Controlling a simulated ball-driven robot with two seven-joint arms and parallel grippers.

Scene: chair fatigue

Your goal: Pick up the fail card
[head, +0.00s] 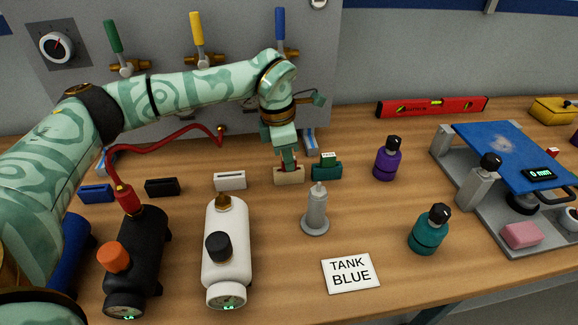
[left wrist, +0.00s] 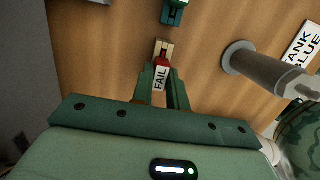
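The fail card (left wrist: 161,77) shows in the left wrist view with a white "FAIL" label and a red part. It stands at the beige holder (head: 289,177), which also shows in the left wrist view (left wrist: 164,48). In the head view only a little red shows below my fingers. My left gripper (head: 288,164) points down over this holder. Its two green fingers (left wrist: 161,72) lie on either side of the card, very close to it. I cannot tell whether they press on it. My right gripper is not in view.
A grey syringe-like stand (head: 316,212) is in front. A white holder (head: 230,181) is to the left. A "TANK BLUE" sign (head: 351,273) lies near the front edge.

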